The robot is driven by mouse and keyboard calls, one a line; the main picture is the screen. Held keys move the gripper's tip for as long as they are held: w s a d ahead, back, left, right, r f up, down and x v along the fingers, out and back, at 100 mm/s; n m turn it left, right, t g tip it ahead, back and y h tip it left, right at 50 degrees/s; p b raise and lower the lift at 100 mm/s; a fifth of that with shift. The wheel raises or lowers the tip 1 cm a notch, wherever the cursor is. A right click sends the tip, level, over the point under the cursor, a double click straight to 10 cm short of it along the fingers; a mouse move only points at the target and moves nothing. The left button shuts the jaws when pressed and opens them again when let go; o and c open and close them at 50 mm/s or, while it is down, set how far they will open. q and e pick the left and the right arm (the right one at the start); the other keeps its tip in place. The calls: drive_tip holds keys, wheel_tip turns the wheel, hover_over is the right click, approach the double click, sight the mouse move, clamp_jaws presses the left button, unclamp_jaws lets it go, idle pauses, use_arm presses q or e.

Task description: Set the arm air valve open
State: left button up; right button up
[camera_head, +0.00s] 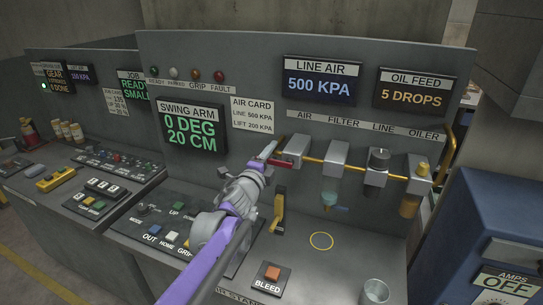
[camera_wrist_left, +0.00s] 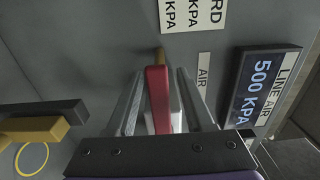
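The red lever (camera_wrist_left: 158,98) of the valve by the AIR label runs between the two fingers of my left gripper (camera_wrist_left: 160,100) in the left wrist view. The fingers stand apart on both sides of it, and a gap shows on its right. In the head view my left gripper (camera_head: 262,162) is at the left side of the pale valve block (camera_head: 296,148), over the red lever (camera_head: 268,149), and partly hides it. The swing arm display (camera_head: 191,129) reads 0 DEG, 20 CM. My right gripper is not in view.
A yellow lever with a black part (camera_head: 279,210) hangs just below the gripper. The filter (camera_head: 330,180), line knob (camera_head: 377,160) and oiler (camera_head: 412,190) stand to the right. The line air display (camera_head: 318,82) reads 500 KPA. A cup (camera_head: 375,291) and BLEED button (camera_head: 272,274) are in front.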

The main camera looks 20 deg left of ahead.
use_arm(q)
drive_tip(key=s+b, duration=0.1)
drive_tip(key=s, duration=0.9)
drive_tip(key=shift+s+a+b, duration=0.2)
drive_tip(key=shift+s+b, duration=0.1)
drive_tip(key=shift+s, duration=0.1)
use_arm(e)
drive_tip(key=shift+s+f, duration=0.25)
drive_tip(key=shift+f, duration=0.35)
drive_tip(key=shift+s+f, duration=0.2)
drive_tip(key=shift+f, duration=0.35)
use_arm(q)
drive_tip(key=s+a+f+n+g+y, duration=0.1)
drive_tip(key=s+f+n+g+y, duration=0.45)
drive_tip(key=s+f+n, duration=0.85)
drive_tip(key=s+d+f+n+g+h, duration=0.2)
drive_tip(key=s+d+f+g, duration=0.1)
drive_tip(key=s+f, duration=0.3)
drive_tip(key=s+d+f+n+g+h, duration=0.2)
drive_tip(key=s+d+f+g+h, duration=0.1)
drive_tip(key=s+f, duration=0.4)
drive_tip(key=shift+d+g, duration=0.55)
drive_tip(key=shift+d, duration=0.1)
